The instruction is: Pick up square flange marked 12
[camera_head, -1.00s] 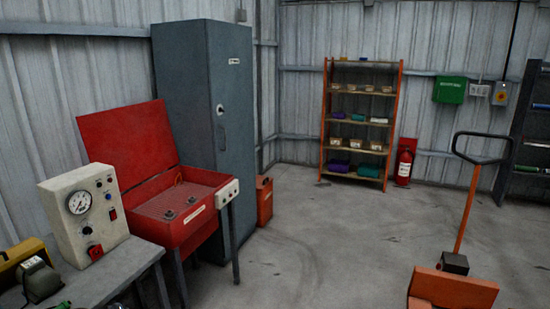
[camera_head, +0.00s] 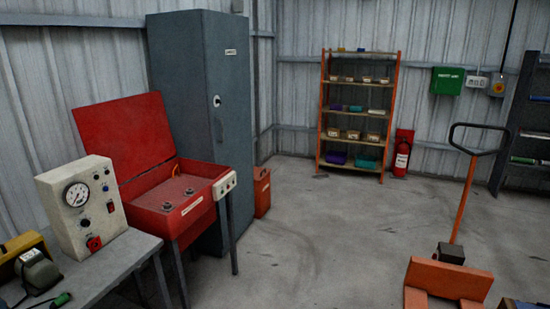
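I cannot make out a square flange marked 12 in this view. Two small grey parts (camera_head: 167,206) sit inside the open red parts-washer tub (camera_head: 190,222), too small to identify. An orange shelving rack (camera_head: 379,146) at the back wall holds several small boxes and coloured bins; no marking on them can be read. Neither of my grippers is in view.
A grey bench (camera_head: 112,268) at the lower left carries a gauge box (camera_head: 80,208). A tall grey cabinet (camera_head: 205,95) stands behind the red tub. An orange pallet truck (camera_head: 447,278) is at the lower right. The concrete floor (camera_head: 320,235) between is clear.

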